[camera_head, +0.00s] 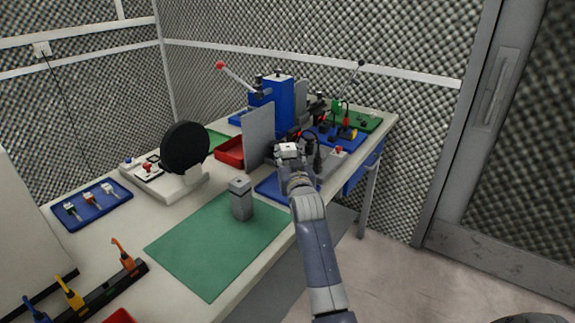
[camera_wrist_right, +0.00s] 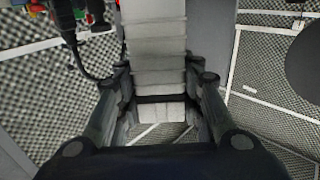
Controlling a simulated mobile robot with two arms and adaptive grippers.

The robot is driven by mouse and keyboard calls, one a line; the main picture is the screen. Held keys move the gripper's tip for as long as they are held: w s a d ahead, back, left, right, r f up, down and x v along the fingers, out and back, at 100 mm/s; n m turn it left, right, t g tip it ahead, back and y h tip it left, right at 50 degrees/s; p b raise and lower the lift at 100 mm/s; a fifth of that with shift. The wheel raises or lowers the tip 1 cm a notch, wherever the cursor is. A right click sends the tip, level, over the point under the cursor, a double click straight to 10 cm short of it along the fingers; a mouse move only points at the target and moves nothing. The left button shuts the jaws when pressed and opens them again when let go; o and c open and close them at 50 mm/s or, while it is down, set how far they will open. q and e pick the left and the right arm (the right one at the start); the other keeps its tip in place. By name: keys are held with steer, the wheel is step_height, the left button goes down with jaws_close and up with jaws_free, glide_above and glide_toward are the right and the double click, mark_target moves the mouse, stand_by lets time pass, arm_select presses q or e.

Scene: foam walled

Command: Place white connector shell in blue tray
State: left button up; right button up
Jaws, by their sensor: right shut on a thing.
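My right gripper (camera_head: 289,158) is shut on the white connector shell (camera_head: 289,147), which shows as a small white top between the fingers. In the right wrist view, the gripper (camera_wrist_right: 160,88) has a finger on each side of a pale, ribbed shell (camera_wrist_right: 155,45). A flat blue tray (camera_head: 270,188) lies on the bench just left of and below my right gripper, partly hidden by my arm. The gripper appears above the bench; its exact height is unclear. Another blue tray (camera_head: 78,218) with several small connectors lies at the left. My left gripper is not in view.
A grey upright panel (camera_head: 258,135) and red bin (camera_head: 230,152) stand behind the gripper. A grey block (camera_head: 241,200) stands on the green mat (camera_head: 215,250). A black disc (camera_head: 185,148), blue press (camera_head: 277,95) and cabled fixtures (camera_head: 335,135) crowd the bench.

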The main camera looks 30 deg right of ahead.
mark_target(287, 164)
steer(key=shift+w+d, duration=0.2)
steer(key=shift+w, duration=0.15)
steer(key=shift+f, duration=0.2)
step_height(287, 164, down, 3)
steer(key=shift+r, duration=0.1)
steer(key=shift+f, duration=0.25)
steer(key=shift+f, duration=0.1)
steer(key=o, duration=1.1)
